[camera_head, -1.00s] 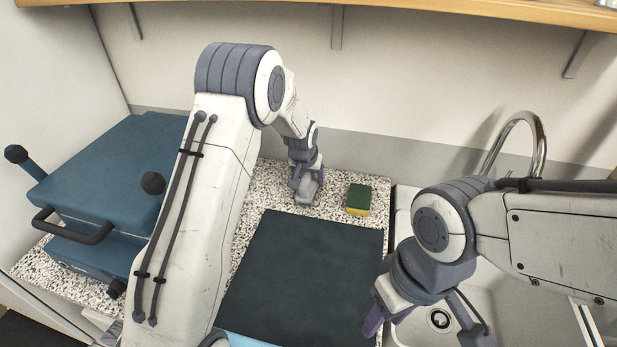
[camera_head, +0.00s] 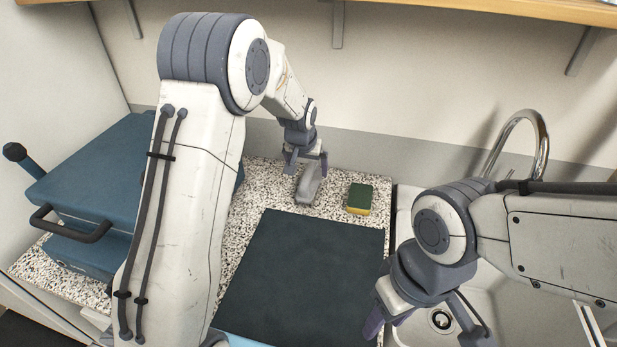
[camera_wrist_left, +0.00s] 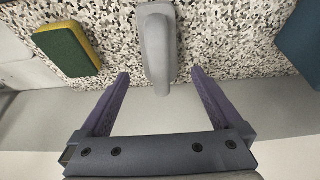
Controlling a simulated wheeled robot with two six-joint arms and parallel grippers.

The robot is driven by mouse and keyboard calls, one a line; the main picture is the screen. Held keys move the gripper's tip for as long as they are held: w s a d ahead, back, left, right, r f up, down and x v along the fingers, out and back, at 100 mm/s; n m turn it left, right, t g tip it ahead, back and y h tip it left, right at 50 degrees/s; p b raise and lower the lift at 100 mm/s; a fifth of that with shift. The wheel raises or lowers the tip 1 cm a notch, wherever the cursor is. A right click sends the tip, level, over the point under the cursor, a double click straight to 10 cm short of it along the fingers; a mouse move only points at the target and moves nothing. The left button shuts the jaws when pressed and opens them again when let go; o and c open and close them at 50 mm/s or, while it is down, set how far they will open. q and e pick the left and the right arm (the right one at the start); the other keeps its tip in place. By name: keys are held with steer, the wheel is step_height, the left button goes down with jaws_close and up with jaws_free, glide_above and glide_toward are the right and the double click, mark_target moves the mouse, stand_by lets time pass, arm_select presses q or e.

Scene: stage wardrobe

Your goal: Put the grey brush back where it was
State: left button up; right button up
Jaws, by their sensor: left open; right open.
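The grey brush (camera_head: 309,186) lies on the speckled counter near the wall, left of the sponge. In the left wrist view the brush (camera_wrist_left: 157,45) lies beyond the open fingers, in line with the gap between them. My left gripper (camera_head: 306,165) is open and empty, a little above the brush and apart from it. Its two purple fingers (camera_wrist_left: 158,82) show spread wide in the wrist view. My right gripper (camera_head: 425,335) hangs at the sink's left edge, open, with nothing seen in it.
A green and yellow sponge (camera_head: 360,198) lies right of the brush. A dark flat board (camera_head: 305,265) covers the front of the counter (camera_head: 262,190). A blue press-like machine (camera_head: 90,185) stands at the left. A sink with a tap (camera_head: 541,150) is at the right, and a shelf (camera_head: 420,10) runs overhead.

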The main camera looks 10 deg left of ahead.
arm_select(q)
steer(key=v, duration=0.6)
steer(key=shift+f, duration=0.1)
steer(key=s+d+r+m+g+h, duration=0.1)
steer(key=s+d+r+m+g, duration=0.15)
steer(key=s+d, duration=1.05)
steer(key=s+a+f+m+g, duration=0.1)
steer(key=s+m, duration=0.4)
steer(key=s, duration=1.8)
steer(key=shift+s+g, duration=0.4)
steer(key=shift+g, duration=0.05)
steer(key=shift+f, duration=0.1)
